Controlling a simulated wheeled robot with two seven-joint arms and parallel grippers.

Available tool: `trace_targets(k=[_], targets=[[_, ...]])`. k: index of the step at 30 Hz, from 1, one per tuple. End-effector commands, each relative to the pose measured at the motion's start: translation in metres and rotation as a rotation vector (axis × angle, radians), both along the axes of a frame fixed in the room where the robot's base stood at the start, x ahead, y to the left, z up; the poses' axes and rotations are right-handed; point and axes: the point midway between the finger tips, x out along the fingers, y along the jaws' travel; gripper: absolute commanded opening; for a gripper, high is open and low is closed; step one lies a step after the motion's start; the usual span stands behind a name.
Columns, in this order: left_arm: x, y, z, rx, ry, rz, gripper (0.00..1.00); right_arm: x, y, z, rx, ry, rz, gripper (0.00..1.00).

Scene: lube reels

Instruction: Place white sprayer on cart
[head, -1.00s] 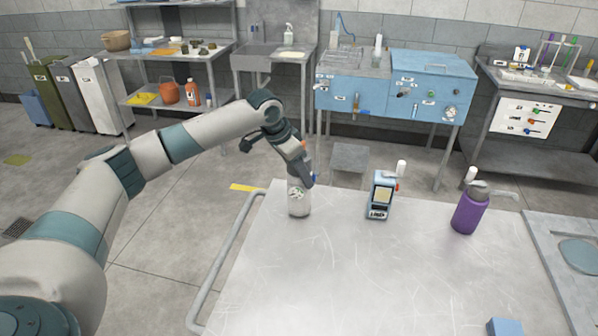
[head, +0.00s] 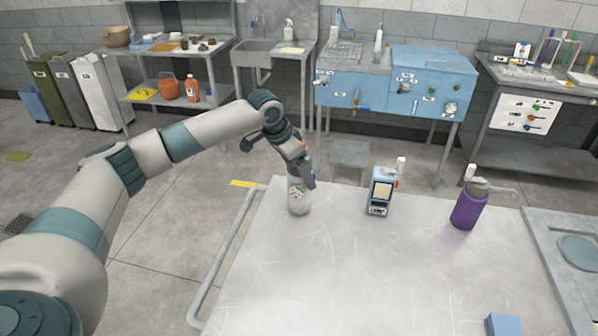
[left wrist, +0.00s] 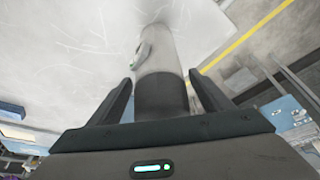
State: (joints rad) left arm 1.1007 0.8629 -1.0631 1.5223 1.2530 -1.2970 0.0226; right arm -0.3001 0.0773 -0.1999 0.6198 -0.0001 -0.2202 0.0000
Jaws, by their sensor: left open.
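The white sprayer (head: 298,199) stands upright on the far left part of the pale cart top (head: 370,265). Its upper part is hidden by my left gripper (head: 304,183) in the head view. In the left wrist view, the sprayer's pale body (left wrist: 161,58) and dark upper part (left wrist: 161,95) lie between the two fingers of my left gripper (left wrist: 160,78). The fingers are open, with a visible gap on each side of it. My right gripper is not in view.
A blue device (head: 381,192) with a pale screen and a purple bottle (head: 468,208) stand to the right on the cart top. A metal handle rail (head: 229,255) runs along its left edge. The middle of the top is clear.

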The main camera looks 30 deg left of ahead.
Motion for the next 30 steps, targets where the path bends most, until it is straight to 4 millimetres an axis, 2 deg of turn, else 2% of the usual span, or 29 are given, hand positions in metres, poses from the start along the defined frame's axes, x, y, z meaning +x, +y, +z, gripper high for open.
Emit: trace_targets(k=[8, 22, 30], targets=[[-0.007, 0.005, 0.021, -0.001, -0.003, 0.001, 0.73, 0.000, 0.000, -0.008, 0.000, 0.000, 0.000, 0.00], [-0.032, 0.020, 0.094, -0.001, -0.003, 0.001, 0.73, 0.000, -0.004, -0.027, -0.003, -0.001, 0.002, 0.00], [-0.039, 0.024, 0.112, -0.001, -0.001, 0.001, 0.73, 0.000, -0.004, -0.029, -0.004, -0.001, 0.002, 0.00]])
